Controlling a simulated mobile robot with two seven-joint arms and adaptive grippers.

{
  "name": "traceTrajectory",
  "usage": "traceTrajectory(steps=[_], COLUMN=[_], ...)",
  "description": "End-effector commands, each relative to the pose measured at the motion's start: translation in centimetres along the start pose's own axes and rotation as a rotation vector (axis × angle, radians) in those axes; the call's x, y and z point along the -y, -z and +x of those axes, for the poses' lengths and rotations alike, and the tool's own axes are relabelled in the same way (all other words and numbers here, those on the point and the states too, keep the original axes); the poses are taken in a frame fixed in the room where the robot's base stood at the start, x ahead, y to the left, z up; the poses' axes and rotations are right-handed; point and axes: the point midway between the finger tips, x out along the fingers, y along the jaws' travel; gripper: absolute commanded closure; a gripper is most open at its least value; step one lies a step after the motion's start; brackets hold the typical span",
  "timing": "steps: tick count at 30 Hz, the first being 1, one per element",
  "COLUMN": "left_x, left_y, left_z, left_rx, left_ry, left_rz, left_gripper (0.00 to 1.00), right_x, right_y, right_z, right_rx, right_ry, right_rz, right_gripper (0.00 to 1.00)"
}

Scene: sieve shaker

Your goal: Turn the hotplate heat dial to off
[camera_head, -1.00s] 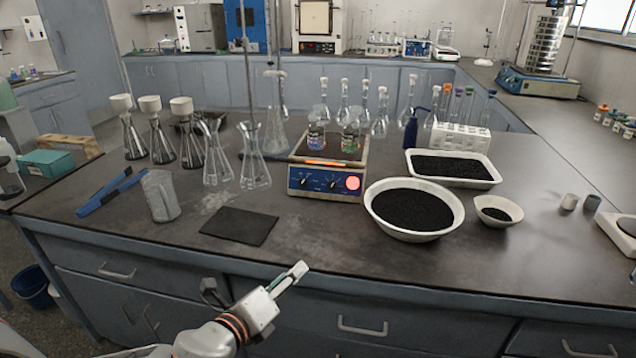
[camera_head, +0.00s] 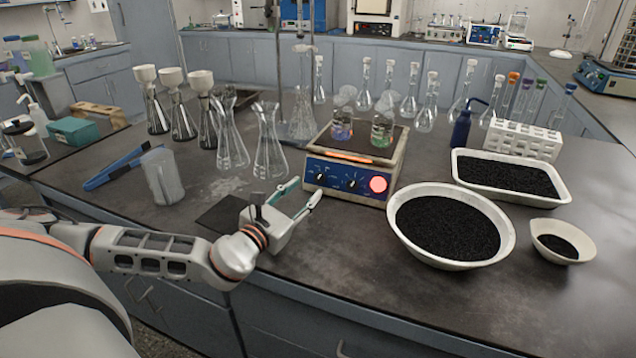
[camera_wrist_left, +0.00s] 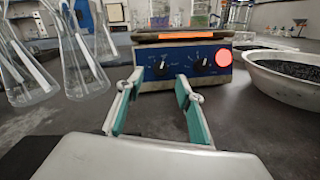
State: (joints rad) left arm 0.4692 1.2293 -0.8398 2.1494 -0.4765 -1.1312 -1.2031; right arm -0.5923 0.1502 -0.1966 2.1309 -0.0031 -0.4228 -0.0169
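The hotplate (camera_head: 346,197) stands mid-bench with a blue front panel, two black dials and a glowing red round light (camera_head: 378,184). An orange-red strip glows under its top edge. The left dial (camera_head: 320,177) and right dial (camera_head: 352,184) also show in the left wrist view as a left dial (camera_wrist_left: 159,68) and a right dial (camera_wrist_left: 199,64). My left gripper (camera_head: 304,192) is open and empty just in front of the panel, apart from the dials. In the left wrist view its fingers (camera_wrist_left: 163,88) point at the panel. My right gripper is not in view.
Two small flasks (camera_head: 382,132) with coloured contents stand on the hotplate. Glass flasks (camera_head: 269,150) stand left of it. A white bowl of black grains (camera_head: 402,236) is close on the right. A dark mat (camera_head: 222,215) lies partly under my left gripper.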

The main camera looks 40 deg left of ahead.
Motion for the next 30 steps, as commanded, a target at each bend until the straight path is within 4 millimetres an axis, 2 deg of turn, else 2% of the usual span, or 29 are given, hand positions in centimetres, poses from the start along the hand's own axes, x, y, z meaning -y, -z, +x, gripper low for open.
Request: traceTrajectory(steps=[3, 10, 15, 23, 27, 30], left_x=[0.1, 0.1, 0.1, 0.1, 0.1, 0.1], left_y=[0.3, 0.2, 0.1, 0.1, 0.1, 0.1], left_z=[1.9, 4.4, 5.2, 5.3, 5.3, 5.3], left_rx=[-0.001, -0.002, -0.002, -0.002, -0.002, -0.002], left_ry=[-0.001, 0.001, 0.000, 0.001, 0.001, 0.001], left_rz=[-0.002, -0.004, -0.003, -0.004, -0.004, -0.003], left_gripper=[0.63, 0.63, 0.63, 0.63, 0.97, 1.00], right_x=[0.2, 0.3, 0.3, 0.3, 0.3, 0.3], right_y=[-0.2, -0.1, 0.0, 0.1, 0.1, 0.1], right_z=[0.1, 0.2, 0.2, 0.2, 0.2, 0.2], right_rx=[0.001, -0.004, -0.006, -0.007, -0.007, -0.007], right_ry=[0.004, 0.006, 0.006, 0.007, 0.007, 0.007], right_rz=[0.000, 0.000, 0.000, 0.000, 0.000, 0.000], right_gripper=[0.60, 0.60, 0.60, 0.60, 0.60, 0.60])
